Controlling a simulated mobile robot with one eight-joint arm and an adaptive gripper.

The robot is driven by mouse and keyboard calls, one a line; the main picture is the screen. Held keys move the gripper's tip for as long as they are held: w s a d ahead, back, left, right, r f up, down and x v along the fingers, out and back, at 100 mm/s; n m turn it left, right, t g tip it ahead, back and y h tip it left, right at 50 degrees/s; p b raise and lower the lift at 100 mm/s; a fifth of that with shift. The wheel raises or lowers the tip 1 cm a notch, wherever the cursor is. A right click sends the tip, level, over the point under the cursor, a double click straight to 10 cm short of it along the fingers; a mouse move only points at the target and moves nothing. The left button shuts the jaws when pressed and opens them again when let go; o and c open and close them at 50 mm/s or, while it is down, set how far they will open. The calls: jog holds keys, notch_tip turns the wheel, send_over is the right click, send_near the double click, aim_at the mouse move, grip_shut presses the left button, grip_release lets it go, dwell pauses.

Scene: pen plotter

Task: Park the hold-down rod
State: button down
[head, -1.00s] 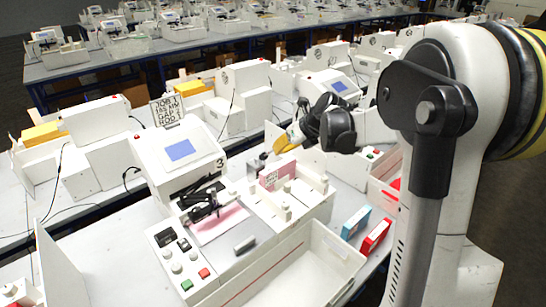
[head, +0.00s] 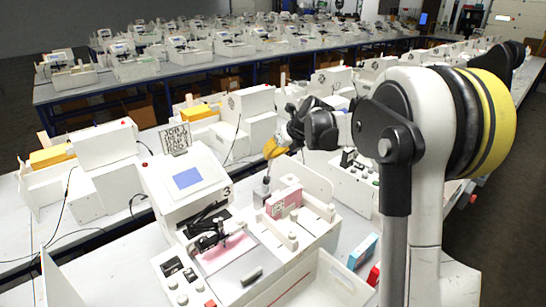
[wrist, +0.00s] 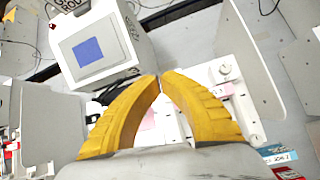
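My gripper (head: 276,149) is above the back of the white plotter station numbered 3. Its two yellow fingers meet at the tips in the wrist view (wrist: 160,78), with nothing seen between them. I cannot tell for sure which part is the hold-down rod. A short grey bar (head: 252,276) lies on the station's front deck, apart from my gripper. The black pen carriage (head: 208,238) sits over a pink sheet (head: 228,249). A small grey upright piece (head: 262,188) stands below my gripper, beside a pink card block (head: 284,202).
The white console with a blue screen (head: 187,178) rises left of the deck. An open white bin (head: 335,283) is in front. Blue (head: 363,250) and red (head: 373,275) boxes stand at right. White upright panels and knobs surround the deck.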

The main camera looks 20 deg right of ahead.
jog(key=shift+r, duration=0.1)
dwell(0.4)
jog(key=v, duration=1.2)
jog(key=s+a+f+n+h+b, duration=0.1)
jog(key=s+a+f+n+b, duration=0.4)
jog(key=s+n, duration=0.3)
jog(key=s+a+f+n+h+b, duration=0.1)
jog(key=s+a+f+n+b, duration=0.45)
jog(key=s+n, duration=0.2)
jog(key=s+a+f+n+b, duration=0.2)
jog(key=s+f+n+b, duration=0.1)
jog(key=s+f+n, duration=0.4)
jog(key=s+a+f+n+h+b, duration=0.1)
jog(key=s+a+f+n+b, duration=0.1)
jog(key=s+f+n+b, duration=0.2)
jog(key=s+f+n, duration=0.3)
jog(key=f+n, duration=0.2)
jog(key=n, duration=0.2)
jog(key=shift+s+n, duration=0.3)
jog(key=shift+n, duration=0.05)
